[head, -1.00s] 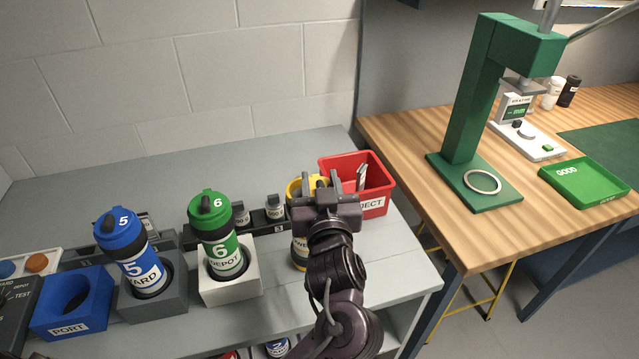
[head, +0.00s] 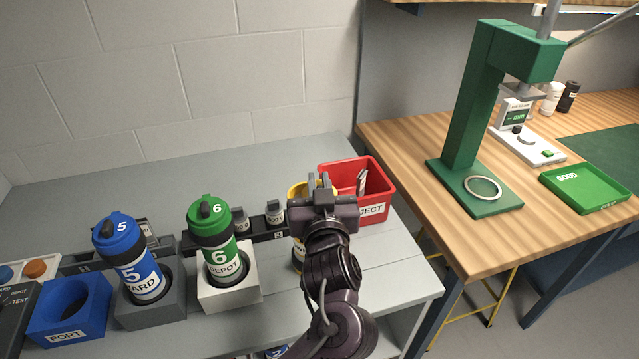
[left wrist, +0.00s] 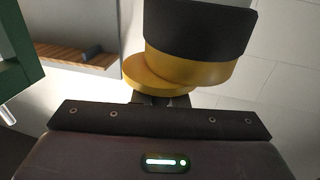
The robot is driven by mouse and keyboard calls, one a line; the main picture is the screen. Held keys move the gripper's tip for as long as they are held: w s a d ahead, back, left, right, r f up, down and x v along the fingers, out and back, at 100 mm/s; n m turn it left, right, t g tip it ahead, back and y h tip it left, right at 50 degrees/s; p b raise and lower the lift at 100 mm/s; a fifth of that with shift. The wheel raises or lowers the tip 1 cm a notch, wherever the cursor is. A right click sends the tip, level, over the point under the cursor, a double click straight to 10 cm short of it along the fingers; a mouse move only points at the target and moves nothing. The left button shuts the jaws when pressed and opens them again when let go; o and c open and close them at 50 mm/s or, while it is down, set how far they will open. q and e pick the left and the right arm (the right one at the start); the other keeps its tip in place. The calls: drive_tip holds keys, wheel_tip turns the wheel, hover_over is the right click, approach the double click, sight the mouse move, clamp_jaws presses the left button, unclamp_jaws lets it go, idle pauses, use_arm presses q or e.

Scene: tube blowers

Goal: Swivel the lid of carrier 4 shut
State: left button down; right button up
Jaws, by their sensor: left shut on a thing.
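A yellow carrier (head: 296,191), the only yellow one in view, stands on the grey bench, mostly hidden behind my left arm in the head view. No number shows on it. In the left wrist view its dark band (left wrist: 200,28) and yellow collar (left wrist: 205,66) show. A round yellow lid (left wrist: 145,78) juts out to the left of the collar, so it looks swung off-centre. My left gripper (head: 322,184) is at the lid's edge and shut on it; the fingertips are partly hidden beneath it in the wrist view. My right gripper is not in view.
Green carrier 6 (head: 213,242) and blue carrier 5 (head: 130,258) stand in holders to the left. A red reject bin (head: 375,212) is close behind and right of my gripper. A green press (head: 470,120) and green tray (head: 585,186) stand on the wooden table.

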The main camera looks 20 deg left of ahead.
use_arm(q)
drive_tip(key=shift+h, duration=0.3)
drive_tip(key=shift+s+a+m+h, duration=0.15)
drive_tip(key=shift+m+h, duration=0.15)
drive_tip(key=shift+m, duration=0.2)
drive_tip(key=shift+a+f+m+t+h+b, duration=0.2)
drive_tip(key=shift+m+t+h+b, duration=0.45)
drive_tip(key=shift+h, duration=0.35)
drive_tip(key=m+h+b, duration=0.1)
drive_tip(key=h, duration=0.1)
drive_tip(key=m+h+b, duration=0.1)
drive_tip(key=m+h, duration=0.1)
drive_tip(key=shift+s+a, duration=0.1)
drive_tip(key=shift+a, duration=0.3)
drive_tip(key=shift+a+r+m+h, duration=0.15)
drive_tip(key=shift+m+h, duration=0.1)
drive_tip(key=shift+h, duration=0.45)
drive_tip(key=shift+r+m+h, duration=0.15)
drive_tip(key=shift+m+h, duration=0.35)
drive_tip(key=shift+h, duration=0.3)
drive_tip(key=shift+a+m+g+h+p, duration=0.15)
drive_tip(key=shift+m+g+h+p, duration=0.2)
drive_tip(key=shift+m+h+p, duration=0.5)
drive_tip(key=shift+h, duration=0.35)
